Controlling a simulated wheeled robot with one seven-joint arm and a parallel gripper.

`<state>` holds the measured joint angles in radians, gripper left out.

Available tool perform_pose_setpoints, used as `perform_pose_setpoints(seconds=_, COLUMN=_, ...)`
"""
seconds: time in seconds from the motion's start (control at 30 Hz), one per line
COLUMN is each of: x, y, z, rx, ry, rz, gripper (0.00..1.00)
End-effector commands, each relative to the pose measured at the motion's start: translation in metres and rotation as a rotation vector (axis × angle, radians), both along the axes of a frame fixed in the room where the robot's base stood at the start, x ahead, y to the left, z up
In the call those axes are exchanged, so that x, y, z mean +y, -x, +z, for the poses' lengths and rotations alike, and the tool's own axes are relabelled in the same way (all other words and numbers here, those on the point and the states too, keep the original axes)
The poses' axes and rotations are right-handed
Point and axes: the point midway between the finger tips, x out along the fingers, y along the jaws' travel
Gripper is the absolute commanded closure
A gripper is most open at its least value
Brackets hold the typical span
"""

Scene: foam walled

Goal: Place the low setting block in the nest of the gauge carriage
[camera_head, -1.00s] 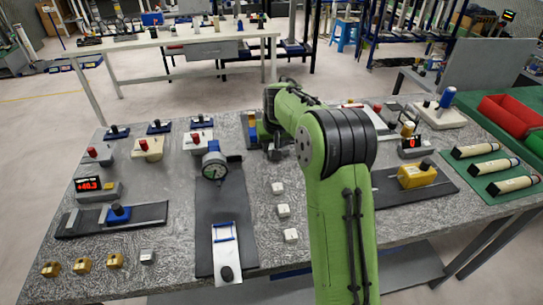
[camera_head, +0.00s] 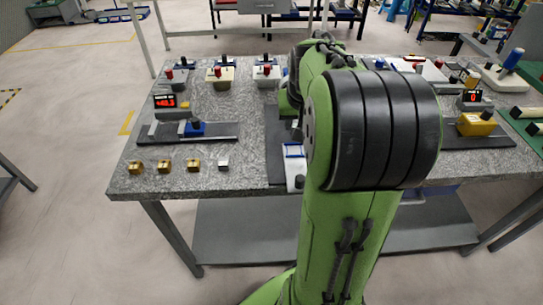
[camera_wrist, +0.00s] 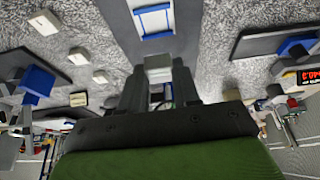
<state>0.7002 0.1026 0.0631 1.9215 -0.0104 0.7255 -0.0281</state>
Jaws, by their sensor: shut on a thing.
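My gripper (camera_wrist: 158,88) is shut on a small pale grey block (camera_wrist: 158,66), the setting block, seen between the two dark fingers in the wrist view. The gauge carriage, a white plate with a blue-edged nest (camera_wrist: 153,20), lies on its dark base just beyond the block in the wrist view. The block appears apart from the nest; its height above the base is hard to tell. The carriage also shows in the head view (camera_head: 294,158), partly hidden by my green arm. My gripper and the dial gauge are hidden there.
Several small white blocks (camera_wrist: 78,56) lie on the speckled table at the left in the wrist view.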

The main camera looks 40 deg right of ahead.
Motion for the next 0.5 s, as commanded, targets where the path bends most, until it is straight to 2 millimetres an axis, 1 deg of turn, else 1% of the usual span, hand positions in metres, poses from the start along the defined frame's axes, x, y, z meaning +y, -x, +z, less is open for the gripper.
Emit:
perform_pose_setpoints(seconds=0.03, x=0.0, y=0.0, z=-0.017, rx=0.003, ry=-0.001, rz=0.001, gripper=1.0)
perform_pose_setpoints(seconds=0.17, x=0.001, y=-0.001, z=-0.038, rx=0.002, ry=-0.001, rz=0.003, gripper=1.0)
perform_pose_setpoints(seconds=0.3, x=0.0, y=-0.001, z=-0.069, rx=0.002, ry=-0.001, rz=0.003, gripper=1.0)
perform_pose_setpoints(seconds=0.4, x=0.0, y=-0.001, z=-0.079, rx=0.0, ry=0.0, rz=0.003, gripper=1.0)
perform_pose_setpoints(seconds=0.5, x=0.0, y=-0.002, z=-0.079, rx=0.0, ry=0.001, rz=0.004, gripper=1.0)
